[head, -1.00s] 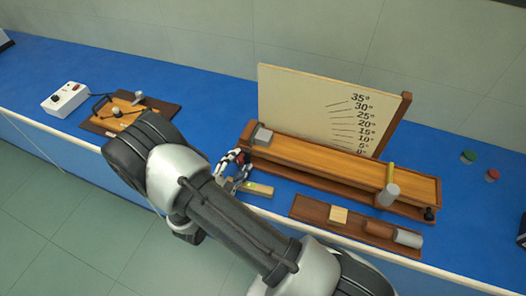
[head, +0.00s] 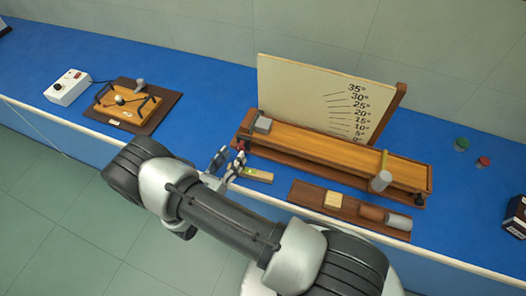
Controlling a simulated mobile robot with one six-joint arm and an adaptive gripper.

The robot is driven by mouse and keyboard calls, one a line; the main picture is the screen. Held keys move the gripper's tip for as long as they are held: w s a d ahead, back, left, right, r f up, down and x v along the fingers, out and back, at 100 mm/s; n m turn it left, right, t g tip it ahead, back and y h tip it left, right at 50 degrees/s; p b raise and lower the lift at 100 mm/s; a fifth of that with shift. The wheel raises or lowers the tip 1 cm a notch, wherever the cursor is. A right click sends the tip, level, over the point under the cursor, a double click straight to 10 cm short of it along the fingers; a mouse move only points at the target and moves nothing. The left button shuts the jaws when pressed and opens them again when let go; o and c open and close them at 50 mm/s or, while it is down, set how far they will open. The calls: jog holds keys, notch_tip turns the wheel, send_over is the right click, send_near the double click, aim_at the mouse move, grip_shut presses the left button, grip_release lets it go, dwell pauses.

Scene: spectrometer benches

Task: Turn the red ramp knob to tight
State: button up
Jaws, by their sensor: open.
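The wooden ramp (head: 330,150) lies on the blue bench in front of an upright angle board (head: 310,100) marked 0° to 35°. A small red knob (head: 241,145) shows at the ramp's left end, partly hidden by my gripper. My gripper (head: 229,162) is open and empty, just in front of the knob, its fingers pointing toward the ramp's left end. I cannot tell whether a finger touches the knob. The knob's setting is too small to read.
A small level-like block (head: 258,175) lies right beside my gripper. A dark tray (head: 350,210) with blocks stands in front of the ramp. A grey block (head: 262,125) and a cylinder (head: 381,181) are on the ramp. A white box (head: 68,88) stands far left.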

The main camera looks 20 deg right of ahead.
jog(key=v, duration=1.4)
jog(key=d+r+m+g+y, duration=0.1)
jog(key=d+r+m+g, duration=0.35)
jog(key=r, duration=0.25)
jog(key=d+r+m+g, duration=0.3)
jog(key=r+m+g, duration=0.2)
jog(key=r+m, duration=0.1)
jog(key=s+d+r+m+g+y, duration=0.1)
jog(key=s+d+r+m+y, duration=0.2)
jog(key=s+r+m+y, duration=0.1)
jog(key=s+d+r+m+g+y+b, duration=0.1)
jog(key=s+d+r+m+y, duration=0.3)
jog(key=r+m, duration=0.3)
jog(key=shift+s+r+y, duration=0.6)
jog(key=shift+s+r, duration=0.1)
jog(key=shift+s, duration=0.1)
jog(key=shift+o, duration=0.3)
